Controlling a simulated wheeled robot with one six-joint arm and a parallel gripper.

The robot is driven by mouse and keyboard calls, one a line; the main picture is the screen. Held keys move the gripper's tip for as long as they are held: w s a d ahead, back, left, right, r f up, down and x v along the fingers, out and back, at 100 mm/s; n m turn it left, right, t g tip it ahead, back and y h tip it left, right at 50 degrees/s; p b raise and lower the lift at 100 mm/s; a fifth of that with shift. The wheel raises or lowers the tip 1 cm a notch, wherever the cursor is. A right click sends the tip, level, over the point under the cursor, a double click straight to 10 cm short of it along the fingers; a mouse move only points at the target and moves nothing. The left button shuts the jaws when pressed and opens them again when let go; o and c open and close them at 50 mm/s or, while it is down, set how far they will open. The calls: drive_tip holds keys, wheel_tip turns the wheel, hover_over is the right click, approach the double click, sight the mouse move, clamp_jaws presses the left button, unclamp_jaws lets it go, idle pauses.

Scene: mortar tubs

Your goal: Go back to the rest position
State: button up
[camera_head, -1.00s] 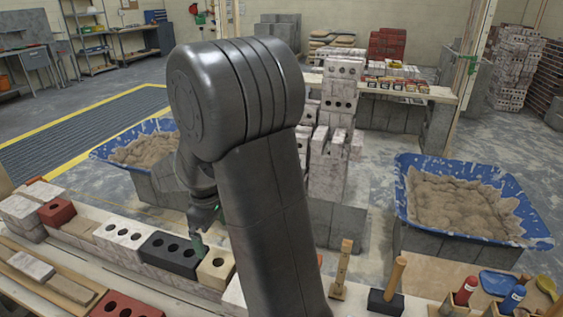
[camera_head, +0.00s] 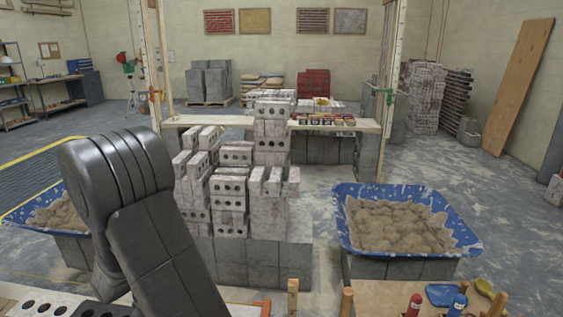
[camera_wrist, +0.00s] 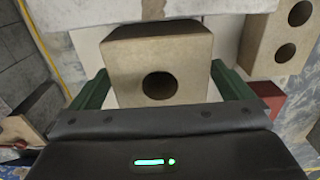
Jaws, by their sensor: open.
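In the wrist view my gripper (camera_wrist: 162,88) is open, with one green finger at the left and one at the right. A tan brick with a dark round hole (camera_wrist: 128,75) shows between and beyond the fingers. I cannot tell whether the fingers touch it. In the head view my arm fills the lower left, and the gripper is not visible there.
A blue mortar tub (camera_head: 463,228) stands on blocks at the right, another (camera_head: 18,213) at the left behind my arm. Stacked pale bricks (camera_head: 229,190) stand in the middle. A bench with tools (camera_head: 390,291) is at the lower right. Open floor lies at far right.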

drive_tip(key=shift+f, duration=0.75)
drive_tip(key=shift+r, duration=0.1)
drive_tip(key=shift+r, duration=0.15)
